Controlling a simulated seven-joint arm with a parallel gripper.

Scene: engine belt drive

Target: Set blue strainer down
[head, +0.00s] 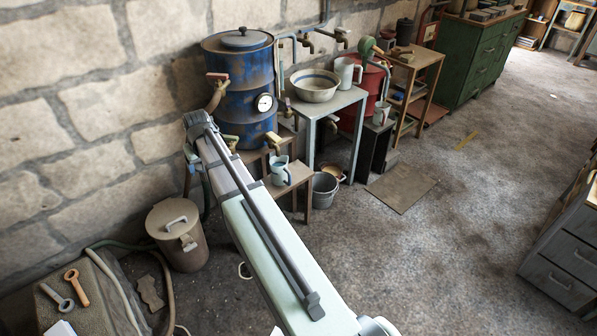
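I cannot make out a blue strainer in the head view. My arm reaches from the bottom edge up toward the left of the blue barrel (229,72). The dark end of my arm is in front of the wall, just left of that barrel. The fingers of my gripper cannot be made out there, so I cannot tell whether they hold anything. A pale blue jug (280,171) stands on a low wooden stool (297,177), right of my arm.
A basin with a blue band (314,87) and a pale jug (347,72) stand on a metal table (336,103). A grey bucket (325,189) is on the floor below. A lidded bin (178,236) stands left of my arm. The floor at right is mostly clear.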

